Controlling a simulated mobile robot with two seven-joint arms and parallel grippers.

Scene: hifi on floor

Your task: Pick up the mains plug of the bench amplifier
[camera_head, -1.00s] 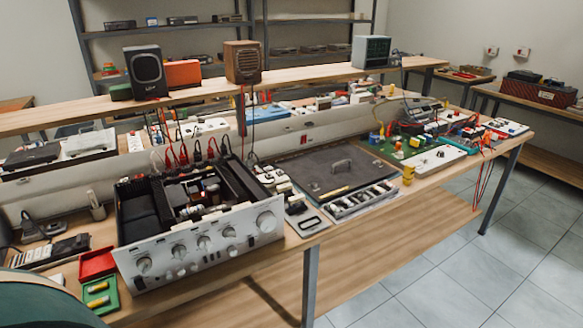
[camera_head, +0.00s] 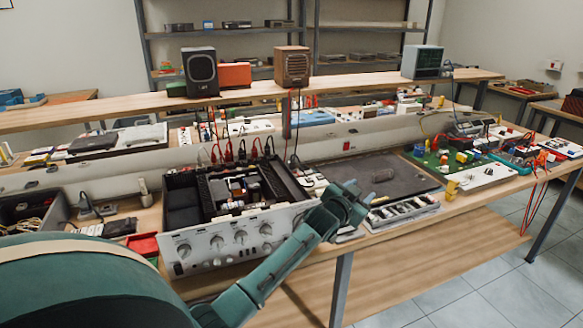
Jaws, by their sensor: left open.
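The bench amplifier (camera_head: 222,240) stands open-topped on the bench, its silver front with several knobs facing me. Red and black leads rise behind it. I cannot make out its mains plug for certain. A small dark plug-like thing with a cord (camera_head: 88,206) lies on the bench left of the amplifier. My left gripper (camera_head: 352,200) is open, in front of the amplifier's right end and near the dark mat. My left arm hides part of the amplifier's lower right front. My right gripper is not in view.
The dark mat (camera_head: 415,183) lies right of the amplifier, with a tray of small parts (camera_head: 402,211) before it. A green circuit board (camera_head: 436,160) is further right. A red tray (camera_head: 143,245) sits left of the amplifier. A raised shelf (camera_head: 345,84) carries speakers behind.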

